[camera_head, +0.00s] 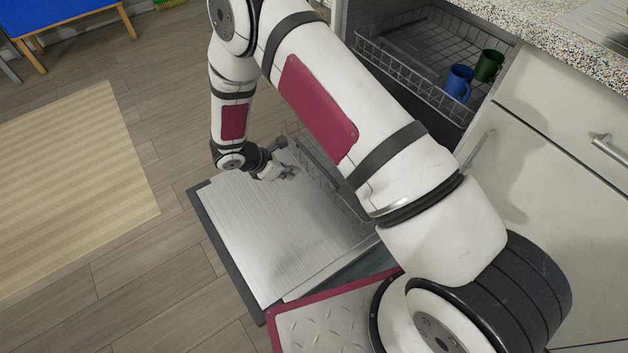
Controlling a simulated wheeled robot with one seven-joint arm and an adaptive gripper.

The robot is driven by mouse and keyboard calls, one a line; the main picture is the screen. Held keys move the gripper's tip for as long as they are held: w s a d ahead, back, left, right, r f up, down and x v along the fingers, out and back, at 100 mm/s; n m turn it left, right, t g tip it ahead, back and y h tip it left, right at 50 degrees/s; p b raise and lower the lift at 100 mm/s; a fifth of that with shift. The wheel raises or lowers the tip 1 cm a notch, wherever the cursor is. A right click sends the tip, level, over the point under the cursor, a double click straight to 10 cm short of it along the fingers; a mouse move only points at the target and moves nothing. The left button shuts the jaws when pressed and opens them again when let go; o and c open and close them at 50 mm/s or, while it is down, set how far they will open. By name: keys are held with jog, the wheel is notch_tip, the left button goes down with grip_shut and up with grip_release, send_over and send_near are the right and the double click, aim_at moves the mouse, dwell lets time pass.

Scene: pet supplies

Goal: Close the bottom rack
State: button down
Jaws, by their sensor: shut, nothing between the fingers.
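The dishwasher stands open with its door (262,240) folded down flat. The bottom rack (322,166) shows as a strip of grey wire above the door, extending out of the dishwasher at least in part. My arm hides much of it, so I cannot tell how far out it sits. My gripper (289,173) is shut and empty, low over the door near the front left part of the bottom rack. I cannot tell whether it touches the wire.
The top rack (400,70) holds a blue mug (458,83) and a green mug (489,66). A speckled counter (550,22) and white cabinet fronts (560,150) stand to the right. Wood floor and a beige rug (70,180) lie at left, with a blue-topped table (55,12) beyond.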

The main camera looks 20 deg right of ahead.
jog(key=b+x, duration=0.4)
jog(key=x, duration=1)
jog(key=shift+w+d+n, duration=0.2)
jog(key=shift+d+n, duration=0.1)
jog(key=shift+d, duration=0.2)
jog(key=shift+d, duration=0.15)
